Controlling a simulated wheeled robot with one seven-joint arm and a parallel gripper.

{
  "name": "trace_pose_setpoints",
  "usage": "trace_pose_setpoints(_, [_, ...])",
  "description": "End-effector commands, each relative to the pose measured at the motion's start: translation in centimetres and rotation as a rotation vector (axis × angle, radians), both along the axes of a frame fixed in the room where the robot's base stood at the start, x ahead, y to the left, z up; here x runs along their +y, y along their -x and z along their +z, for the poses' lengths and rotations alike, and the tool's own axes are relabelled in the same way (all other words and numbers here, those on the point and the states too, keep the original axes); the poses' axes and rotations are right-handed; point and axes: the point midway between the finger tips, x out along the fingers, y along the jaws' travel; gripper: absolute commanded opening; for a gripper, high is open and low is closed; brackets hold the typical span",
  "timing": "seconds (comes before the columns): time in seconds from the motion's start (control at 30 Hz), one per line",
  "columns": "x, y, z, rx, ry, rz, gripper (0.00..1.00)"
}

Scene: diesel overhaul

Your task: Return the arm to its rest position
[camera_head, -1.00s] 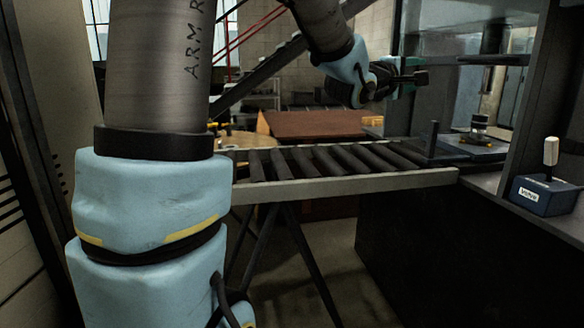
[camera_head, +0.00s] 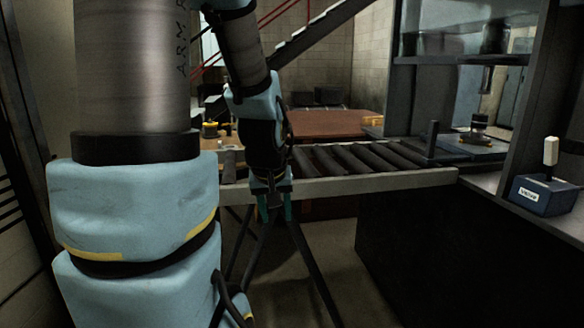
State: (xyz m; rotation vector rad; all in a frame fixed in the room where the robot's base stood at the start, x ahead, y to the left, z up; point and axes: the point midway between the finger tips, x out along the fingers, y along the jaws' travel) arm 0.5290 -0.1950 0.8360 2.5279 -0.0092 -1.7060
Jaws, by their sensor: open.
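My gripper (camera_head: 275,208) hangs at the end of my arm in the middle of the head view, pointing down. It is in front of the near rail of the roller conveyor (camera_head: 380,183). Its teal fingers show below the black wrist, apart and with nothing seen between them. My arm's large grey and light blue links fill the left side of the view, and the forearm slopes down to the wrist.
A machine with a dark frame (camera_head: 405,250) stands at the right, with a fixture (camera_head: 478,125) on its bed. A blue box with a white lever (camera_head: 543,192) sits on its right ledge. A brown table (camera_head: 325,124) is behind the conveyor. Floor shows below the conveyor.

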Motion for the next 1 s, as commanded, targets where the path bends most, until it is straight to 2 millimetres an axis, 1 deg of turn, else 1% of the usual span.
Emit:
trace_pose_setpoints(0.03, [1.1,1.8,-0.8,0.062,-0.028,-0.029,0.50])
trace_pose_setpoints(0.17, [3.0,6.2,-2.3,0.215,-0.075,-0.127,0.50])
trace_pose_setpoints(0.2, [3.4,7.5,-2.7,0.261,-0.082,-0.158,0.50])
trace_pose_setpoints(0.23, [3.3,7.1,-1.0,0.248,-0.082,-0.158,0.50])
trace_pose_setpoints(0.43, [3.2,7.0,3.0,0.243,-0.081,-0.156,0.50])
trace_pose_setpoints(0.6, [3.2,6.9,7.0,0.242,-0.081,-0.156,0.50])
trace_pose_setpoints(0.7, [3.2,6.9,8.9,0.242,-0.082,-0.155,0.50])
trace_pose_setpoints(0.83, [3.2,6.9,10.2,0.242,-0.082,-0.155,0.50])
trace_pose_setpoints(1.0, [3.2,6.9,10.3,0.242,-0.082,-0.155,0.50])
